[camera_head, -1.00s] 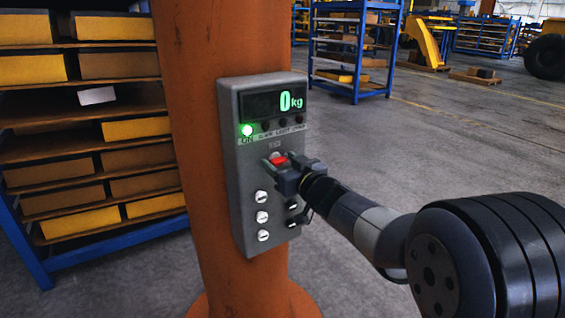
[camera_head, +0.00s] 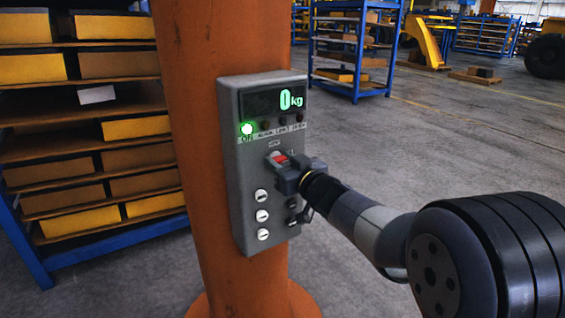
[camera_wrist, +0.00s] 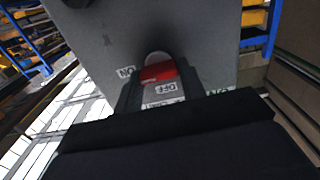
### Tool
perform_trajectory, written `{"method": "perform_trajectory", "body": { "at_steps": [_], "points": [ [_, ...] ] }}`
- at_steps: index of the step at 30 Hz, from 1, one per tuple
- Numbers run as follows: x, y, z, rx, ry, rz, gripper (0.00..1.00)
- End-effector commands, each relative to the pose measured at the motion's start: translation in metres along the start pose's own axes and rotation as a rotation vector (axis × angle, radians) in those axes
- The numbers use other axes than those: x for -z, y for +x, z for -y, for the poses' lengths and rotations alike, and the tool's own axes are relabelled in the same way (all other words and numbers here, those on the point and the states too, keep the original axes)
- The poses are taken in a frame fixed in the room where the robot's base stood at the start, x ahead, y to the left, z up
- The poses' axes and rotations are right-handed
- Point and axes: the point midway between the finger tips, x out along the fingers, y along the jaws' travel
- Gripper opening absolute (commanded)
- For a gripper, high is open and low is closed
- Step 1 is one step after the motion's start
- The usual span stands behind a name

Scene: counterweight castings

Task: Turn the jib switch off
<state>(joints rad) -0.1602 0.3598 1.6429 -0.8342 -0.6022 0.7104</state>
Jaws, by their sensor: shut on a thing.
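A grey control box (camera_head: 244,190) is fixed to an orange column. The red jib switch (camera_head: 281,159) is in the middle of its face, and it also shows in the wrist view (camera_wrist: 158,72). My gripper (camera_head: 281,162) is at the switch, its jaws shut on it, and partly hides it. A green lamp (camera_head: 247,129) marked ON is lit. The display (camera_head: 275,103) reads 0 kg.
Several white-slotted knobs (camera_head: 262,216) are below the switch on the left, with dark ones (camera_head: 292,204) close under my gripper. The orange column (camera_head: 186,60) stands behind the box. A shelf rack with boxes (camera_head: 95,220) is at left.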

Motion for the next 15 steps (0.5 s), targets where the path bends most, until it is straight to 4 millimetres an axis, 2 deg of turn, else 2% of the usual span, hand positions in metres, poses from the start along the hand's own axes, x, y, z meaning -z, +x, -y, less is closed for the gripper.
{"method": "perform_trajectory", "body": {
  "at_steps": [8, 15],
  "points": [
    [-0.0029, 0.0002, 0.0007, 0.0, -0.149, 0.001, 0.15],
    [-0.0033, 0.0001, 0.0018, 0.001, -0.366, 0.0, 0.15]
  ]
}}
